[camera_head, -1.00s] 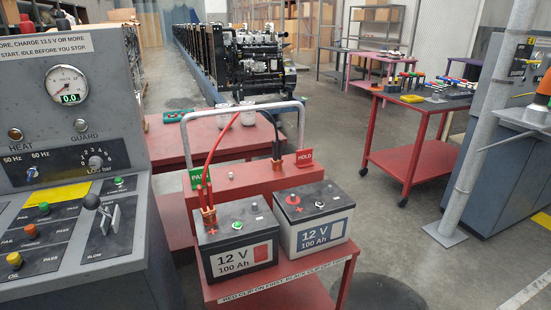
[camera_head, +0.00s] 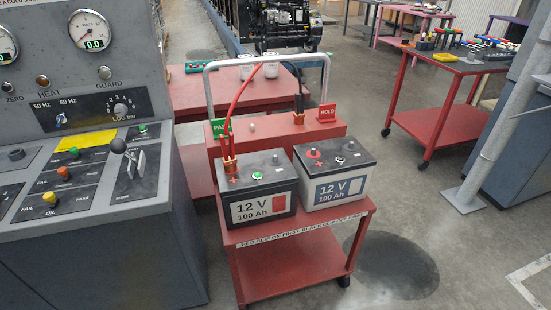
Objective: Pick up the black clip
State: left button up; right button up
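The black clip (camera_head: 299,104) stands upright at the back right of the red cart, beside the red HOLD sign (camera_head: 327,113). Its copper-coloured jaws are at the red ledge (camera_head: 268,132); whether they grip it I cannot tell. The red clip (camera_head: 229,158), on a red cable, stands on the left 12 V battery (camera_head: 258,204) at its red plus mark. The right 12 V battery (camera_head: 338,190) has no clip on it. Neither of my grippers shows.
The red cart (camera_head: 290,272) has a grey tube handle (camera_head: 207,92) arching behind the batteries. A grey control console (camera_head: 95,215) stands close on the left. A red tool table (camera_head: 447,125) and grey post are on the right. Floor right of the cart is clear.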

aim_at(298, 112)
jog(key=i+l+z, duration=0.25)
jog(key=l+z, duration=0.15)
jog(key=i+l+z, duration=0.55)
jog(key=z, duration=0.25)
jog(key=i+l+z, duration=0.25)
jog(key=z, duration=0.15)
jog(key=i+l+z, duration=0.2)
jog(key=z, duration=0.15)
jog(key=i+l, duration=0.15)
jog(key=i, duration=0.5)
jog(key=i+l, duration=0.2)
jog(key=i, duration=0.45)
jog(key=i+u, duration=0.2)
jog(key=u, duration=0.3)
jog(key=i+u, duration=0.2)
jog(key=u, duration=0.3)
jog(key=i+u, duration=0.15)
jog(key=u, duration=0.35)
